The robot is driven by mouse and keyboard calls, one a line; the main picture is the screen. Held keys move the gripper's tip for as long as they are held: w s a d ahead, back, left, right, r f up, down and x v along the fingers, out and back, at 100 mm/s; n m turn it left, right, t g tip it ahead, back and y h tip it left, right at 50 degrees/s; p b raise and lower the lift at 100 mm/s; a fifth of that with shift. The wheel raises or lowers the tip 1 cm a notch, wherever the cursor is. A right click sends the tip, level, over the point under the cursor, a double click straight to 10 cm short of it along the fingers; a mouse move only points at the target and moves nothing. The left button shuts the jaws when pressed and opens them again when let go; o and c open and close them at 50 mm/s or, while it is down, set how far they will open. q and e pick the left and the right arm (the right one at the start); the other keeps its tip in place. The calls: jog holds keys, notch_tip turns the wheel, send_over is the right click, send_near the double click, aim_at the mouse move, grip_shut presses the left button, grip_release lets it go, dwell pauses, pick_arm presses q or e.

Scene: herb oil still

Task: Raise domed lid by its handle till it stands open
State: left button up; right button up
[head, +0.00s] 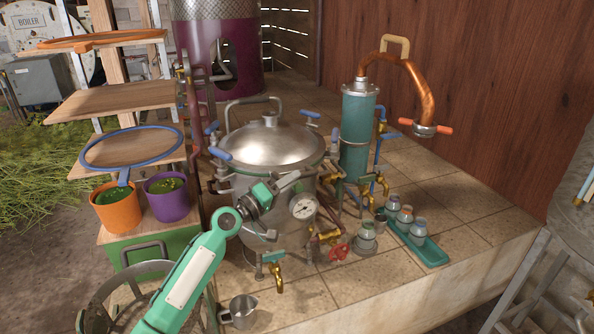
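The domed lid (266,143) is shiny steel and lies shut on the round steel still pot (245,190). A grey bar handle (252,100) arches at the lid's back left. A small knob stands at the lid's top, and blue-handled clamps sit around the rim. My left gripper (308,177) is in front of the pot, just below the lid's front right rim and above the pressure gauge (303,206). Its fingers are small and partly hidden, so I cannot tell whether they are open or touching anything. My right gripper is out of view.
A teal column (357,130) with a curved copper pipe (417,84) stands to the right. A teal tray (433,256) with small jars lies at the front right. A metal jug (240,312) is at the front edge. Shelves and two buckets (117,208) stand left.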

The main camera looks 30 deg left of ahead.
pick_arm(q)
jog(key=shift+x, duration=1.35)
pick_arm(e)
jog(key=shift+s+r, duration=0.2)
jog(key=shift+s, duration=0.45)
pick_arm(q)
grip_shut()
jog(key=shift+r+p, duration=0.1)
jog(key=shift+p, duration=0.3)
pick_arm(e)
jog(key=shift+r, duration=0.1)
